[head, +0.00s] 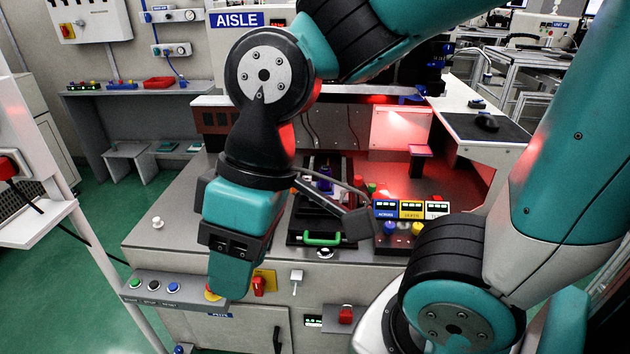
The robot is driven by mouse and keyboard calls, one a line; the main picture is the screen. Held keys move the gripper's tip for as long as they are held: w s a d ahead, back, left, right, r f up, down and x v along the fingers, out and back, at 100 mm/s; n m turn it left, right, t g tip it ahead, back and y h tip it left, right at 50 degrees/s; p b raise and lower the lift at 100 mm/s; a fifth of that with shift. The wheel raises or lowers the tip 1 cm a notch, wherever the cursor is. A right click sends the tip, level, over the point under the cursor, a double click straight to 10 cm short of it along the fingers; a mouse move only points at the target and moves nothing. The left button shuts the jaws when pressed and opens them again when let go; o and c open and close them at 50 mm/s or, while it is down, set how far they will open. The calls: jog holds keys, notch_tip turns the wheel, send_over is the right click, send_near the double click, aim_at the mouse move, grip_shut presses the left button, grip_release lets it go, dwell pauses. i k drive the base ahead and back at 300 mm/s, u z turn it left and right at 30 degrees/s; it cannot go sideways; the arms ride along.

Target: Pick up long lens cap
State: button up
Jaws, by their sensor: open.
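My gripper (230,282) hangs at the end of my teal and black arm, in front of the left part of the grey workbench (170,222). It is open, and I see nothing held in it; its fingertips are hard to make out. It is apart from the small parts further back on the bench. I cannot pick out the long lens cap with certainty. A small blue-purple part (325,181) stands in the dark fixture behind my wrist.
A green handle (323,239) is on the fixture's front. Three small display boxes (411,209) stand to its right, with coloured knobs below. A button panel (165,287) juts from the bench's front left. A side table with a black mat (480,127) is at right.

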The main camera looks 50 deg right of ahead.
aim_at(159, 223)
jog(key=k, duration=0.55)
jog(key=u, duration=0.95)
jog(key=i, duration=0.65)
jog(key=u, duration=0.7)
jog(key=i, duration=0.65)
jog(key=z, duration=0.55)
jog(key=i, duration=0.65)
jog(key=z, duration=1.1)
jog(key=i, duration=0.65)
